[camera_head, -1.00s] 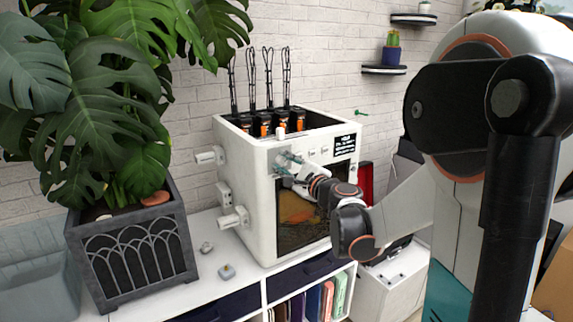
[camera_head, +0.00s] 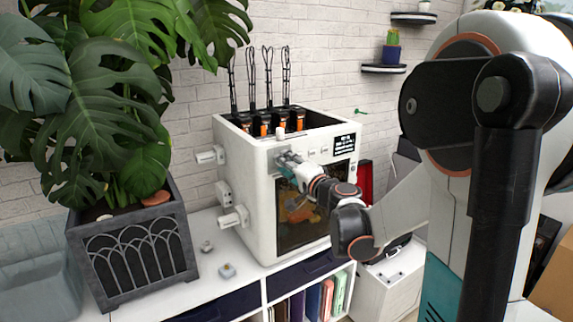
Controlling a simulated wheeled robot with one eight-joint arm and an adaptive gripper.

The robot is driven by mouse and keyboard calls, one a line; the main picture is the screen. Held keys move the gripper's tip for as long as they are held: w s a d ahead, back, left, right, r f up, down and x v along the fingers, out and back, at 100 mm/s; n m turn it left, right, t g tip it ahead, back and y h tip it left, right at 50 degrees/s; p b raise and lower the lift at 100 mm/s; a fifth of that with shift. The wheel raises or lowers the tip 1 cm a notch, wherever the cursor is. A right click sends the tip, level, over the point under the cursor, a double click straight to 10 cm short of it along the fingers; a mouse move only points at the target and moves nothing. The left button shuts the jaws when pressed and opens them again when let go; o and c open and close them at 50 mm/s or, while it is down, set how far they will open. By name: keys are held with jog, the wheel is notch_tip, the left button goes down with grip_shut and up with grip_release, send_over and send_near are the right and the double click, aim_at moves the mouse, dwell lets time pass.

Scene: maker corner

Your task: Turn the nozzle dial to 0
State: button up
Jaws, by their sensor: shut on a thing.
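The white box-shaped machine (camera_head: 259,200) stands on the white shelf unit, with a row of small controls along the top of its front panel and a dark window below. My gripper (camera_head: 284,158) is at the upper left of that front panel, shut on a small part there, which I take to be the nozzle dial. The fingers cover the dial, so its pointer and marks are hidden. Other small controls (camera_head: 311,153) sit to the right of my gripper. A dark label with white text (camera_head: 344,143) is further right; the text is too small to read.
A large plant in a dark grey planter (camera_head: 135,250) stands left of the machine. Two small parts (camera_head: 227,270) lie on the shelf top (camera_head: 205,285). White fittings (camera_head: 232,218) stick out from the machine's left side. Black wire-like stalks (camera_head: 268,75) rise from its open top.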

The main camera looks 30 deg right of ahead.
jog(key=shift+n, duration=1.1)
jog(key=o, duration=1)
jog(key=shift+o, duration=0.2)
jog(key=shift+s, duration=0.1)
jog(key=s, duration=1.2)
jog(key=shift+d, duration=0.2)
jog(key=shift+w, duration=0.1)
